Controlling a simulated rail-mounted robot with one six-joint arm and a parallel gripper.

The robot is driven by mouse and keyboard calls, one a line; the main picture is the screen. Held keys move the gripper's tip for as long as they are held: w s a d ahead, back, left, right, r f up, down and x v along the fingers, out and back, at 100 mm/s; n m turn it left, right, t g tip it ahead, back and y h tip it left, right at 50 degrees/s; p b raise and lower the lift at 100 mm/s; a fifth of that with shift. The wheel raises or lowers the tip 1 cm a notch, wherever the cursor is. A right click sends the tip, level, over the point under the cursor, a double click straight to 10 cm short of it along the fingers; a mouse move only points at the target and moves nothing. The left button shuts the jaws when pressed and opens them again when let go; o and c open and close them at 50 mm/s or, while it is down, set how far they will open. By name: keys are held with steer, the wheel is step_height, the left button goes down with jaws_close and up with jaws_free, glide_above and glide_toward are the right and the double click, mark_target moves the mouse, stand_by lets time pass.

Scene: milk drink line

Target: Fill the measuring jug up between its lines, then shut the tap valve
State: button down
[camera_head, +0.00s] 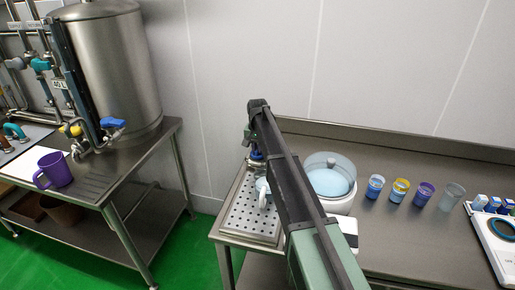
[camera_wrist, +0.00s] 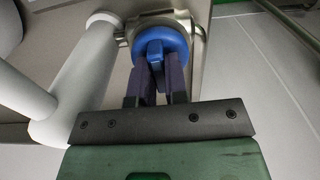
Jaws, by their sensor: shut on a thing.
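My gripper (camera_wrist: 158,72) is shut on the blue tap valve handle (camera_wrist: 163,38); its two dark fingers sit on either side of the handle's tab in the wrist view. In the head view, my arm hides most of the tap, and a bit of blue (camera_head: 256,156) shows beside it. A pale jug with a handle (camera_head: 263,190) stands on the perforated drip tray (camera_head: 238,222) below, partly hidden behind my arm. Its lines and the level inside cannot be made out.
A white tub with pale blue contents (camera_head: 329,178) stands right of my arm. Several cups (camera_head: 400,189) stand in a row further right, near a scale (camera_head: 497,240). On the left table are a steel tank (camera_head: 112,65) and a purple jug (camera_head: 54,170). Green floor lies between the tables.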

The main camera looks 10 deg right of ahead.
mark_target(257, 148)
steer(key=n, duration=0.4)
steer(key=c, duration=1.1)
jaws_free()
steer(key=shift+c, duration=0.2)
step_height(257, 148, up, 11)
steer(key=p, duration=1.1)
steer(key=shift+o, duration=0.2)
steer(key=shift+f, duration=0.1)
